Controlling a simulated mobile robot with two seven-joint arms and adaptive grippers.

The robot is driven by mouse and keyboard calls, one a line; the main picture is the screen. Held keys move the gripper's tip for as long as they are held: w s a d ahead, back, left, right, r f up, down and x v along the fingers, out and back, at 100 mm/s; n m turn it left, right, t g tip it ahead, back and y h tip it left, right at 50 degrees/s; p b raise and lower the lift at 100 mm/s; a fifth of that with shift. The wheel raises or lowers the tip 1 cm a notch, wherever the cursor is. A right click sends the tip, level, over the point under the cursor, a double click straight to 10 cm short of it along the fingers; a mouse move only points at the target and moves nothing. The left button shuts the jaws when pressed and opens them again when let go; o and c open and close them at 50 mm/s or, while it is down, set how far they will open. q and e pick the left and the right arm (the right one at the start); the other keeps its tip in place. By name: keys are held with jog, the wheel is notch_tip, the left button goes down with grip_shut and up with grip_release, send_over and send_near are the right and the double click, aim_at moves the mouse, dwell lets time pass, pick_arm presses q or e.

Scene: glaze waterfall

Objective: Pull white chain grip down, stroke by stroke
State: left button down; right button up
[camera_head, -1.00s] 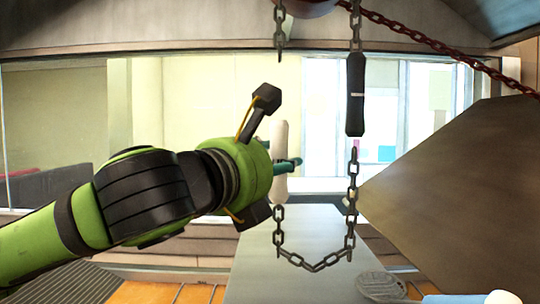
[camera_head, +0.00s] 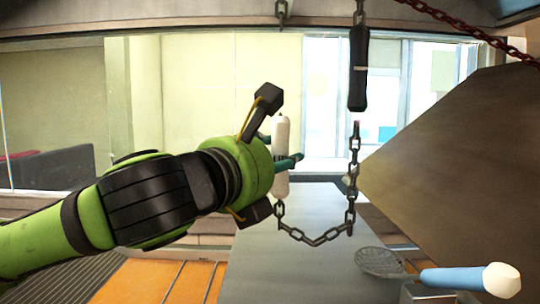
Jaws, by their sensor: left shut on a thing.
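The white chain grip (camera_head: 281,180) hangs upright near the middle of the head view. My left gripper (camera_head: 287,162) is shut on it, with teal fingers at its mid-height; the green wrist hides part of the grip's left side. A dark chain (camera_head: 281,12) shows above it. A black grip (camera_head: 358,70) hangs to the right, higher than the white one. A slack chain loop (camera_head: 318,241) joins the lower ends of both grips. My right gripper is not in view.
A grey table (camera_head: 290,275) lies below the loop. A large brown slanted panel (camera_head: 460,170) fills the right. A red chain (camera_head: 470,25) crosses the top right.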

pick_arm(q)
jog(key=shift+h, duration=0.3)
jog(key=r+p, duration=0.4)
jog(key=r, duration=0.1)
jog(key=r+p, duration=0.2)
jog(key=shift+s+d+r, duration=0.15)
jog(key=shift+d+r, duration=0.05)
jog(key=shift+d, duration=0.05)
jog(key=shift+r, duration=0.35)
jog(key=shift+r+b, duration=0.35)
jog(key=shift+r, duration=1.75)
jog(key=c, duration=0.9)
grip_release()
jog(key=shift+o, duration=0.3)
jog(key=shift+d, duration=0.15)
jog(key=shift+f, duration=0.1)
